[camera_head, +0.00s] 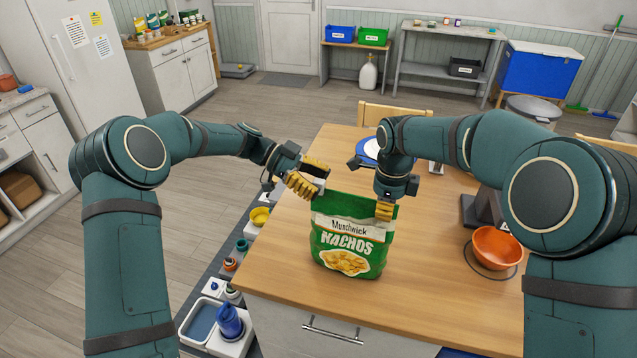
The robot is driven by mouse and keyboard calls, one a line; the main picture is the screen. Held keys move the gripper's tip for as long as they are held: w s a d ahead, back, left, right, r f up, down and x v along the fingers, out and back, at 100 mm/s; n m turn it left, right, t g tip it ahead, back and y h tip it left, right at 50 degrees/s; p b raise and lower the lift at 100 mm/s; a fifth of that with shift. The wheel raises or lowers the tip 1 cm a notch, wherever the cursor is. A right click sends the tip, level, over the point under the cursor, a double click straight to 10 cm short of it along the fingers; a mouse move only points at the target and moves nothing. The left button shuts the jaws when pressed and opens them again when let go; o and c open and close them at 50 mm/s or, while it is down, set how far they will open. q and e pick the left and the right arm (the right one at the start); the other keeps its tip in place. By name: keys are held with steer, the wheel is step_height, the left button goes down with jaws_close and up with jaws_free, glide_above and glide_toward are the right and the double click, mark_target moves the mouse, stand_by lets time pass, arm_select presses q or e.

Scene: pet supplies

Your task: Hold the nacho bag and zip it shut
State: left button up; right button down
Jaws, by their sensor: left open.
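The green nacho bag (350,238) stands upright on the wooden table, its printed front facing me. Its top edge runs level between my two grippers. My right gripper (385,211) comes down from above at the bag's top right corner. Its yellow fingers are closed on that corner; the far finger is hidden behind the bag. My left gripper (308,176) is at the bag's top left corner, tilted, with its yellow fingers spread apart. Whether it touches the bag I cannot tell. The zip itself is too small to make out.
An orange bowl (497,247) sits to the right on the wooden table (440,290). A blue-rimmed plate (367,151) lies behind the bag. The table is clear in front of the bag. Bottles and containers stand low beyond the table's left edge.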

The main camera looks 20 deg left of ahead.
arm_select(q)
steer(key=v, duration=1.1)
steer(key=shift+a, duration=0.35)
arm_select(e)
steer(key=shift+s+f, duration=0.1)
steer(key=shift+f, duration=0.1)
arm_select(q)
steer(key=shift+r, duration=0.1)
arm_select(e)
steer(key=c, duration=1.1)
jaws_free()
steer(key=shift+o, duration=0.2)
steer(key=shift+r, duration=0.2)
step_height(320, 180, up, 12)
steer(key=shift+f, duration=0.1)
